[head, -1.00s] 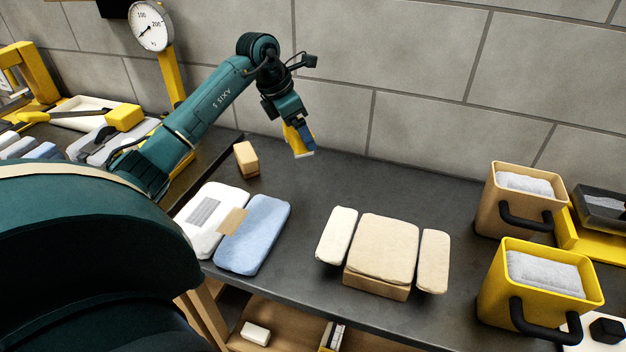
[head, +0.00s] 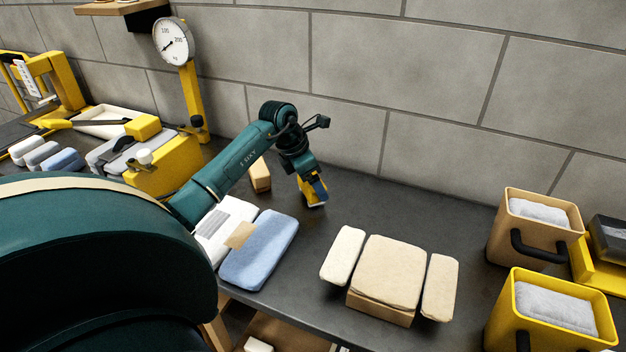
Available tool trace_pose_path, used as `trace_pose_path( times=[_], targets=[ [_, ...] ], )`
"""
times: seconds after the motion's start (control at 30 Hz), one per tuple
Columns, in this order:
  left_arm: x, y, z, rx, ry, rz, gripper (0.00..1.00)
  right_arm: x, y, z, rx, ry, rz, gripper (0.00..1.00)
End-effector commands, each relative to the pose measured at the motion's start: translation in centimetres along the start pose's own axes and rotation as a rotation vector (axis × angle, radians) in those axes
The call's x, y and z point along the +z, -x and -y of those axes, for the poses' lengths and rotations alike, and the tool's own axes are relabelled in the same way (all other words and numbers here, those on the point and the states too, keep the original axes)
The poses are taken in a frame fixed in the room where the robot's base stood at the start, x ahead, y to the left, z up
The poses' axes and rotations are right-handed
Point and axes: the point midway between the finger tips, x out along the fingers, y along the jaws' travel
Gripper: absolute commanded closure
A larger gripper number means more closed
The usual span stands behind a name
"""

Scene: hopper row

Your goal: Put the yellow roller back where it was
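My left gripper (head: 313,192) is at the end of the green arm that comes in from the left. It points down just over the dark worktop (head: 345,205), near the wall. Yellow and blue parts show at its tip. I cannot tell whether the yellow part is the roller held there or part of the gripper, nor whether the fingers are open or shut. No other thing in view is clearly a yellow roller. My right gripper is not in view.
A tan block (head: 260,175) stands left of the gripper. White (head: 215,240) and blue (head: 258,250) pads lie in front; beige pads (head: 387,270) lie right of them. Tan (head: 505,225) and yellow (head: 515,315) bins stand right. A dial scale (head: 174,42) stands back left.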

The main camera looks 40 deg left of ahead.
Motion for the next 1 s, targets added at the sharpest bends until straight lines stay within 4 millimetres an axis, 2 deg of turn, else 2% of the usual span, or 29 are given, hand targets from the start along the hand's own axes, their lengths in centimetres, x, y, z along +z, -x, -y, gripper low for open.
trace_pose_path(
  times=[0.37, 0.4, 0.6, 0.87, 1.0],
  targets=[
    [-0.2, -0.7, -0.1, 0.002, -0.001, 0.002, 0.46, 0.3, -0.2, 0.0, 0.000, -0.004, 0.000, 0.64],
    [-0.3, -0.7, 0.0, 0.001, -0.001, 0.001, 0.18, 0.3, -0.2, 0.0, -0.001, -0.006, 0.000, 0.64],
    [-0.2, -0.6, 0.0, 0.001, -0.001, 0.001, 0.01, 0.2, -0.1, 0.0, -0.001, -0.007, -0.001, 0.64],
    [-0.2, -0.5, 0.0, 0.001, -0.001, 0.001, 0.00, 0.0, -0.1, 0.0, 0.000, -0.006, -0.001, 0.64],
    [-0.1, 0.7, -0.1, 0.005, -0.002, 0.001, 0.00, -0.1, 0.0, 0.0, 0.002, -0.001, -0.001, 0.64]
  ],
)
